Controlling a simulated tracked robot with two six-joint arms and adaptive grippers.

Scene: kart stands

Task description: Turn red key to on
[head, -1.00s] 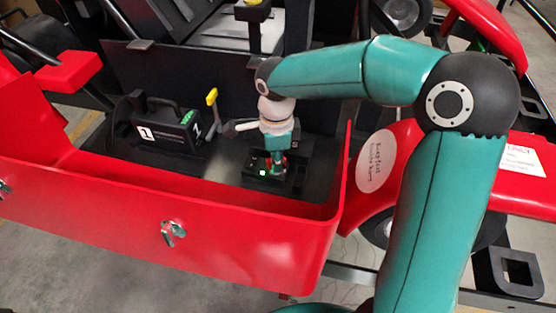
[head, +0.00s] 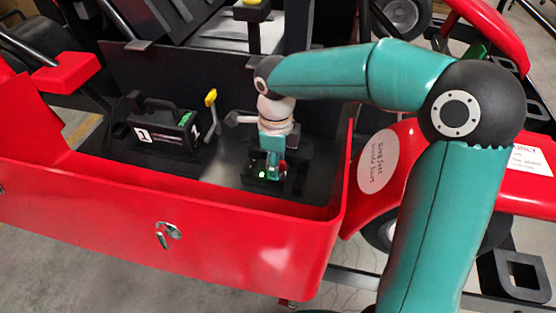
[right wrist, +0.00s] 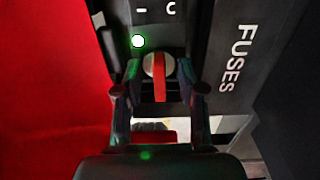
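The red key (right wrist: 159,75) sits in a round silver switch on a black panel (right wrist: 160,14). In the right wrist view it stands upright in the picture, in line with its slot. A bright greenish-white light (right wrist: 138,41) glows beside the switch. My right gripper (right wrist: 159,74) is open, with one finger on each side of the key and a visible gap to it on both sides. In the head view the right gripper (head: 273,168) points down at the small black switch box, and a bit of red shows beside it. My left gripper is not in view.
A red kart side wall (head: 180,235) stands in front of the switch box. A black case marked 1 (head: 165,135) and a yellow-topped lever (head: 211,98) are to the left. A FUSES label (right wrist: 244,58) is on the panel beside the switch.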

